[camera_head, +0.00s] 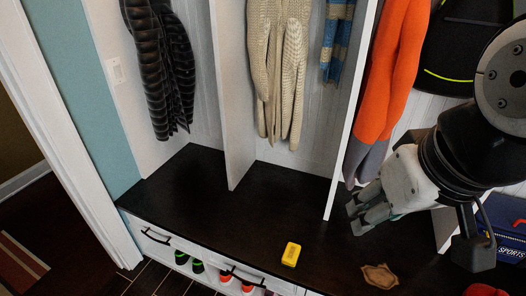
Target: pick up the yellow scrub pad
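The yellow scrub pad (291,254) is a small yellow block with a dark mark on its upper face. It lies on the dark bench top near the front edge, right of centre. My gripper (355,215) is above the bench, to the right of the pad and higher in the picture, clear of it. Its fingers point left and overlap in this view, so I cannot tell how far apart they are. No object shows between them.
A brown, irregular flat item (380,276) lies on the bench (273,204) right of the pad. White dividers (232,95) split the bench. Coats hang above, including an orange one (392,75). A blue box (508,228) stands at right. Shoes (189,264) sit below.

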